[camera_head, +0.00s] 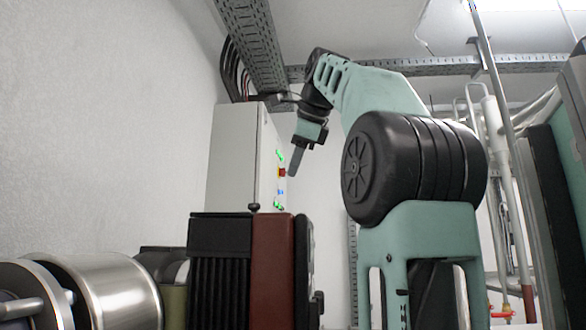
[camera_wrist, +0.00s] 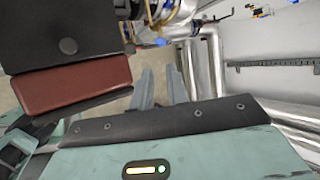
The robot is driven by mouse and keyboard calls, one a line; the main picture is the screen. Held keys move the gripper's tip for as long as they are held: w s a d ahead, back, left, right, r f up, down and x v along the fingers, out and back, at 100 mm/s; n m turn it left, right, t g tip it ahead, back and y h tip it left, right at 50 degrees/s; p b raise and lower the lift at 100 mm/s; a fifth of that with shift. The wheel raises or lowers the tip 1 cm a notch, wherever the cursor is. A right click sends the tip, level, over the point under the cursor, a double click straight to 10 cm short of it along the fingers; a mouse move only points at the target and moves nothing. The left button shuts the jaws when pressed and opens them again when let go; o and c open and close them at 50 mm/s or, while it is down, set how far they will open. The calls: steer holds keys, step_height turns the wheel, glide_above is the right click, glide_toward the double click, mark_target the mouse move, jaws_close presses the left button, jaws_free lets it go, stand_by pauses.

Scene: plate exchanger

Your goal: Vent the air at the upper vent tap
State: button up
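My gripper (camera_head: 297,163) hangs down in front of the grey control cabinet, above the black-and-red plate unit (camera_head: 273,260). In the wrist view its two grey fingers (camera_wrist: 160,88) are apart, with nothing seen between them. The plate unit's dark red part (camera_wrist: 75,86) lies left of the fingers there. A small round black knob (camera_head: 254,207) stands on top of the unit; a round knob (camera_wrist: 68,46) also shows on its black face in the wrist view. A small blue handle (camera_wrist: 160,42) shows on pipework beyond the fingers. I cannot tell which part is the upper vent tap.
The grey cabinet (camera_head: 235,150) with lit buttons stands behind my gripper. A shiny metal cylinder (camera_head: 105,290) is at lower left. Pipes (camera_head: 505,150) rise at right. Silvery pipes (camera_wrist: 205,60) run close right of the fingers in the wrist view. A cable tray (camera_head: 250,40) runs overhead.

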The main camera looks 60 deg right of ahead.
steer(key=w+d+r+n+p, duration=0.1)
steer(key=n+p, duration=0.1)
steer(key=w+d+n+g+p, duration=0.1)
steer(key=w+n+p, duration=0.1)
steer(key=w+d+r+n+g+p, duration=0.1)
steer(key=n+p, duration=0.1)
steer(key=n, duration=0.1)
steer(key=shift+w+d+r, duration=0.35)
jaws_close()
steer(key=w+d+n+g+p, duration=0.3)
steer(key=w+n+p, duration=0.2)
steer(key=n, duration=0.4)
steer(key=f, duration=0.3)
steer(key=d+f+b, duration=0.1)
steer(key=f, duration=0.3)
steer(key=d+f+b, duration=0.1)
steer(key=f, duration=0.2)
steer(key=shift+w+f, duration=0.1)
steer(key=shift+f, duration=0.15)
steer(key=shift+a+f, duration=0.5)
steer(key=shift+f, duration=0.05)
steer(key=shift+s+a+f+b, duration=0.15)
steer(key=shift+s+a+b, duration=0.1)
steer(key=shift+b, duration=0.7)
